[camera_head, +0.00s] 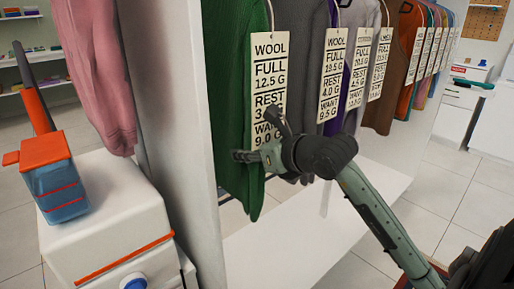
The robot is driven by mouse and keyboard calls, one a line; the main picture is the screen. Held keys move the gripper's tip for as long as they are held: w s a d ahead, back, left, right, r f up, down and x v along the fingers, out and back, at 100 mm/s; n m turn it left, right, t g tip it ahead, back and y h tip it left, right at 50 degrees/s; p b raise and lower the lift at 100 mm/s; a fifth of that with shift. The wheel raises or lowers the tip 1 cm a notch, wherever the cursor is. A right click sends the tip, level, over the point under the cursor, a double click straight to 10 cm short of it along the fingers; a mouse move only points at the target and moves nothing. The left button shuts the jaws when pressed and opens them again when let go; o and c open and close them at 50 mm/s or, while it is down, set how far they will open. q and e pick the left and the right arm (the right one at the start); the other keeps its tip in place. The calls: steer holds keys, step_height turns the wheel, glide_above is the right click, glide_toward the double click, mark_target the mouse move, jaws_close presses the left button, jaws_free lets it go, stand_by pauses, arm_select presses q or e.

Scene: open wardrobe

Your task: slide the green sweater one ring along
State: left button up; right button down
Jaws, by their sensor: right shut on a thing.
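The green sweater (228,100) hangs at the near left of the open wardrobe, just right of the white side panel. A white tag (270,72) hangs on it and reads WOOL, FULL 12.5 G, REST 3-something, WANT 9.0 G; part of the REST line is hidden by my right gripper. My right gripper (256,142) is at the sweater's lower right edge, over the tag's bottom, and is shut on the green sweater. The hanger rings and rail are mostly out of the picture. My left gripper is not in view.
Several tagged garments hang to the right, the nearest grey (301,60). The white side panel (180,130) stands close on the left, with a pink garment (98,70) beyond it. A white box (105,220) bears an orange and blue device (55,180). The wardrobe floor (290,245) looks clear.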

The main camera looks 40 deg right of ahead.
steer(key=a, duration=0.6)
steer(key=shift+s+a+b, duration=0.2)
steer(key=shift+b, duration=0.25)
steer(key=c, duration=1.4)
jaws_free()
steer(key=shift+a+r, duration=0.1)
steer(key=shift+a, duration=0.1)
steer(key=o, duration=0.5)
steer(key=shift+s, duration=0.1)
